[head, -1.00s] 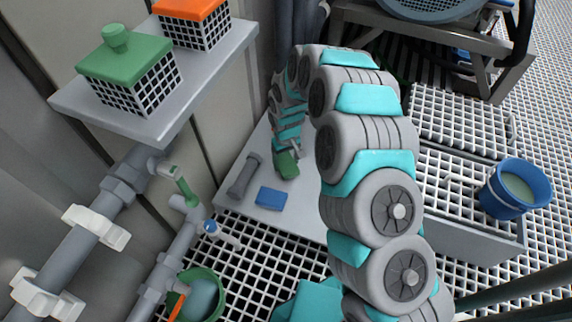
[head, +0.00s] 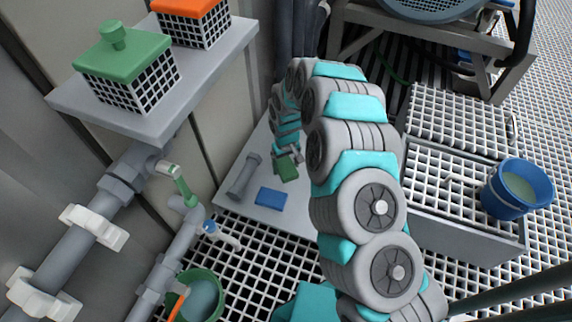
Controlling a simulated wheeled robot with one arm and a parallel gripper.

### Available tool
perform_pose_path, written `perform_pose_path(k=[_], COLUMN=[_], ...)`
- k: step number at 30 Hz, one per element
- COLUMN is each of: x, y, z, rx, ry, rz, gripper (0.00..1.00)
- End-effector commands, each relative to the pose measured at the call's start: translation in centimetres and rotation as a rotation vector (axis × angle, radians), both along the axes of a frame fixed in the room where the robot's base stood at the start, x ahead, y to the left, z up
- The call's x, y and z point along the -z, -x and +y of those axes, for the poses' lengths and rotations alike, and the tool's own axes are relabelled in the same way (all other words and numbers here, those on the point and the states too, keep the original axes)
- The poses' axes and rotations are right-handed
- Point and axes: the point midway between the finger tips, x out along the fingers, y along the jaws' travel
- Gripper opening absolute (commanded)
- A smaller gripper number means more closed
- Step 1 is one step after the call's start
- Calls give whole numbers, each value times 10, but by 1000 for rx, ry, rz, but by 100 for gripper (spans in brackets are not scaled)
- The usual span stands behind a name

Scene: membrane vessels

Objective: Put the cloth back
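A small green block-like piece (head: 287,170), which may be the cloth, is at the tip of my gripper (head: 288,155), over the pale grey shelf (head: 235,209). The fingers show small and grey right above the green piece. I cannot tell whether they grip it or stand apart from it, nor whether it touches the shelf. A flat blue piece (head: 270,198), also cloth-like, lies on the shelf in front of it.
A grey dumbbell-shaped part (head: 243,176) lies on the shelf at left. Pipes (head: 122,187) with a valve run along the left wall. A green bucket (head: 199,297) stands below, and a blue bucket (head: 517,190) stands at right. Caged boxes with green (head: 123,56) and orange lids sit on the upper ledge.

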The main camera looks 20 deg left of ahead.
Motion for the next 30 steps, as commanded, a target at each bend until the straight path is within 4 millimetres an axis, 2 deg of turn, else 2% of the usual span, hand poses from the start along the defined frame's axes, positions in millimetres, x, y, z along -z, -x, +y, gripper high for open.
perform_pose_path(k=[1, 4, 11, 17, 23, 30], x=[0, 0, -1, -10, -41, -91], y=[0, 0, 0, 0, -2, -1], z=[0, 0, 0, 0, 1, 0], rx=[0, 0, 0, 0, 1, 0], ry=[0, 0, 0, 0, -4, -3], rz=[0, 0, 0, 0, -5, -3], gripper=[91, 100, 100, 100, 100, 100])
